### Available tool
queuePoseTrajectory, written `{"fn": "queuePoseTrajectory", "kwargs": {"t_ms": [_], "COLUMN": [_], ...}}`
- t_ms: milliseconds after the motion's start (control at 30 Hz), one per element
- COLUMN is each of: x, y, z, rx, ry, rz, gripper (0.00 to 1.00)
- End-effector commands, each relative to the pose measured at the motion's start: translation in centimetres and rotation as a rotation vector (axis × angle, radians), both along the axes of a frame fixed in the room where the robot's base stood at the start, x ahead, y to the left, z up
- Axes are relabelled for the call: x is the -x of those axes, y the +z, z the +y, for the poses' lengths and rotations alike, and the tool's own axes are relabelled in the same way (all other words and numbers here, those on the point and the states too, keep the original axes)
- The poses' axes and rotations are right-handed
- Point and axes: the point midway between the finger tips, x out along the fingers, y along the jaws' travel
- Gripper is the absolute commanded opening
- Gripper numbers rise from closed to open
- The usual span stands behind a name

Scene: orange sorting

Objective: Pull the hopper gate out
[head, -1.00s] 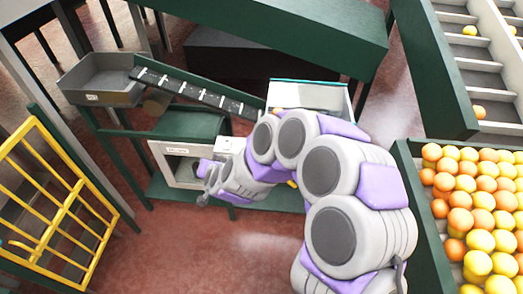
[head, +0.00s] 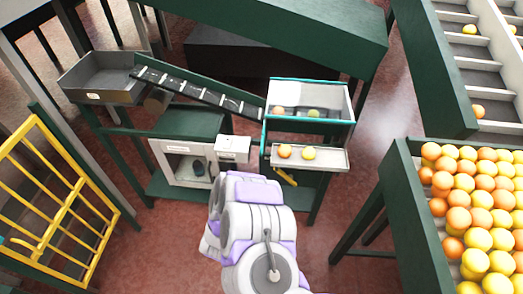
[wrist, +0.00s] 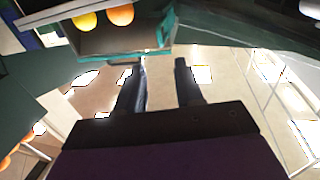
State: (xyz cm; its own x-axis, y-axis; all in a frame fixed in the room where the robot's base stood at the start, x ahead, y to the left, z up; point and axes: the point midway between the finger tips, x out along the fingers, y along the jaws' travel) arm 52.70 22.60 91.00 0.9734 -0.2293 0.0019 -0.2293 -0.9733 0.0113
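The hopper (head: 351,104) has a teal rim and holds an orange and a yellow-green fruit. A pale tray (head: 335,158) at its front holds an orange and a yellow fruit. A yellow bar (head: 286,177) shows below the tray; I cannot tell whether it belongs to the gate. In the wrist view, my gripper (wrist: 162,66) has its two dark fingers apart with nothing between them. A teal-edged box (wrist: 120,44) with a yellow and an orange fruit is beyond the fingertips, up and left. The gripper is hidden behind my arm in the head view.
A white-fronted box (head: 170,164) with a dark opening stands left of the tray. A dark ramp (head: 200,94) leads up to a grey bin (head: 95,72). A green-sided crate of fruit (head: 407,190) stands right, a yellow railing (head: 60,215) left. Red floor between is open.

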Motion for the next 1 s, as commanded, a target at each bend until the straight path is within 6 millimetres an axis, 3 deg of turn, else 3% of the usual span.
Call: {"fn": "queuePoseTrajectory", "kwargs": {"t_ms": [600, 800, 1000], "x": [-11.6, -14.2, -15.2], "y": [0.0, 0.0, -0.1], "z": [-2.7, -3.3, -3.5], "rx": [0.0, 0.002, 0.001], "ry": [-0.001, -0.001, 0.002], "rz": [-0.004, -0.003, 0.002], "gripper": [0.36, 0.36, 0.36]}}
